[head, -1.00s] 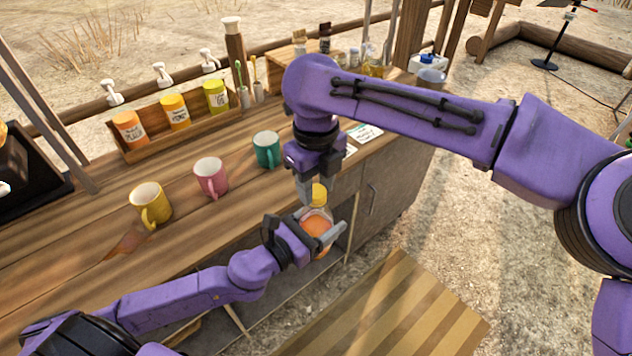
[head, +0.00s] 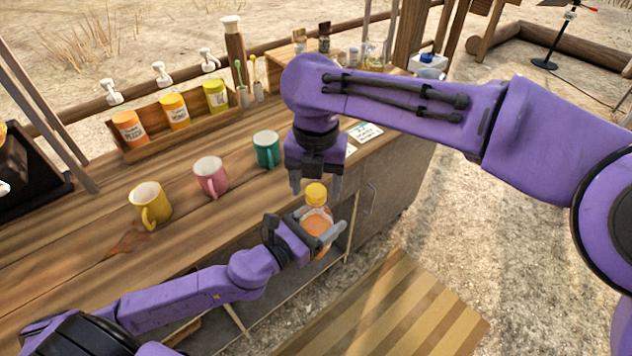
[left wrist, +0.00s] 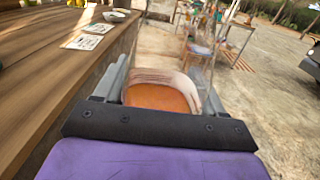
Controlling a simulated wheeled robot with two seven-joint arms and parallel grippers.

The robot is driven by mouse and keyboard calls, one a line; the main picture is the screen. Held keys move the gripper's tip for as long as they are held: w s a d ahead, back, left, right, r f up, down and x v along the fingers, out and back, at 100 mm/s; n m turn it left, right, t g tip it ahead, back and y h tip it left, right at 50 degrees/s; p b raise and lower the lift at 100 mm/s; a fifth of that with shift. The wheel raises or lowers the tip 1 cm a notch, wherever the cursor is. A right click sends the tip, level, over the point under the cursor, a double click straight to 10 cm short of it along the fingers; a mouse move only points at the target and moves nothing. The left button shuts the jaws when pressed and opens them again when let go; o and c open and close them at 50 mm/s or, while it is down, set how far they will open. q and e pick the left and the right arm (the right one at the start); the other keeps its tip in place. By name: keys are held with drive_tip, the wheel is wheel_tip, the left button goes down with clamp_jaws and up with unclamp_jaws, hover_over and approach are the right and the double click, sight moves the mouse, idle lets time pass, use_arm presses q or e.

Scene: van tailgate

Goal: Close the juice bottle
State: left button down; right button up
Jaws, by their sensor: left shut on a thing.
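The juice bottle (head: 316,218) is clear with orange juice and stands about upright in front of the counter edge. My left gripper (head: 319,227) is shut on its body; the bottle also shows between the fingers in the left wrist view (left wrist: 162,93). The yellow cap (head: 316,194) sits on top of the bottle's neck. How tightly it is seated cannot be told. My right gripper (head: 315,182) is open and empty just above the cap, with one finger on each side and visible gaps to it.
Yellow (head: 150,205), pink (head: 211,178) and green (head: 267,150) mugs stand on the wooden counter (head: 95,225) to the left. A wooden rack behind holds several bottles. A card (head: 365,132) lies behind my right gripper. A striped mat (head: 400,305) lies on the ground.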

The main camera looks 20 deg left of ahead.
drive_tip(key=shift+r, duration=0.1)
wheel_tip(320, 180, up, 4)
drive_tip(key=shift+r, duration=0.2)
drive_tip(key=shift+f, duration=0.2)
drive_tip(key=shift+c, duration=0.4)
drive_tip(key=shift+s+a+r+n+g+y, duration=0.25)
drive_tip(key=shift+a+r+n, duration=0.15)
drive_tip(key=shift+r+n, duration=0.15)
drive_tip(key=shift+s+a+r+n+g+y, duration=0.15)
drive_tip(key=shift+s+a+r+n, duration=0.1)
drive_tip(key=shift+a+r+n, duration=0.25)
drive_tip(key=d+r+n, duration=0.1)
drive_tip(key=w+n, duration=0.1)
drive_tip(key=n, duration=0.1)
drive_tip(key=shift+d+r+t+h, duration=0.4)
drive_tip(key=shift+f, duration=4.05)
